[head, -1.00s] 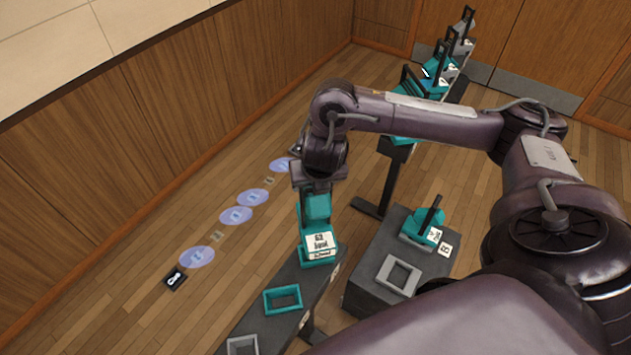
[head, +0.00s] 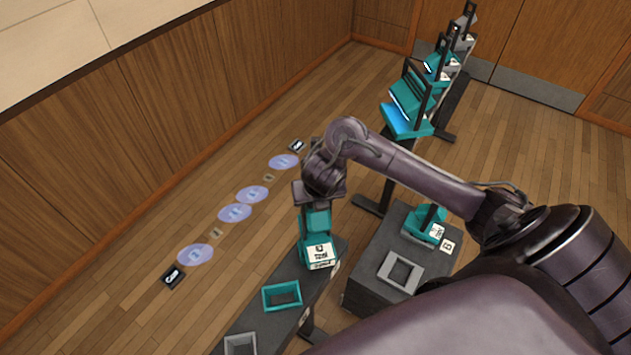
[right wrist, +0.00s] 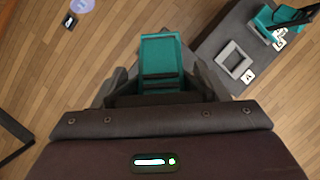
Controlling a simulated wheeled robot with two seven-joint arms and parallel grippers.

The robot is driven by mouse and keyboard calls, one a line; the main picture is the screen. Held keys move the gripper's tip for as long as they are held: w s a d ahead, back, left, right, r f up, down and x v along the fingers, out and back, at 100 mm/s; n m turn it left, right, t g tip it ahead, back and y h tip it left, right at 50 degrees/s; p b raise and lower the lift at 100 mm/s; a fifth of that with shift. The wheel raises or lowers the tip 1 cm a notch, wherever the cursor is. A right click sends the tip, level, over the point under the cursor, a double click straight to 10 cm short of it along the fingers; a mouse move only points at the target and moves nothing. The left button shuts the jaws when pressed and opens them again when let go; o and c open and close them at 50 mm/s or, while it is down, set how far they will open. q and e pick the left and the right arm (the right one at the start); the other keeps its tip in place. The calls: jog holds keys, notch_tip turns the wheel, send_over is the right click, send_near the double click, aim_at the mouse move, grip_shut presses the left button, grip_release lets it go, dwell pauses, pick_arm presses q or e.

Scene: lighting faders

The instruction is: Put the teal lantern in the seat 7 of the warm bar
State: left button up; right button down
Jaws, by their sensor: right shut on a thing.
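A teal lantern (head: 315,240) with a white label low on its side is held at the far end of the near dark bar (head: 262,318). My right gripper (head: 316,207) is shut on its upper part, and the fingers show either side of it in the right wrist view (right wrist: 162,85). The lantern (right wrist: 162,55) hangs slightly tilted; I cannot tell whether its base touches the bar. A teal seat frame (head: 282,297) and a grey seat frame (head: 240,344) lie empty on this bar. Seat numbers are too small to read. My left gripper is not in view.
A dark box (head: 372,292) to the right carries an empty grey frame (head: 400,271) and another teal lantern (head: 428,226). A far bar holds several teal and grey lanterns (head: 405,103). Pale discs (head: 235,213) mark the open floor at left.

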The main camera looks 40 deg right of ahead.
notch_tip(320, 180, down, 3)
jog(key=shift+f+b, duration=0.1)
jog(key=shift+b, duration=1)
jog(key=shift+f, duration=0.45)
jog(key=c, duration=0.6)
grip_release()
jog(key=shift+f, duration=0.1)
jog(key=o, duration=0.4)
jog(key=shift+s+a, duration=0.1)
jog(key=shift+c, duration=0.2)
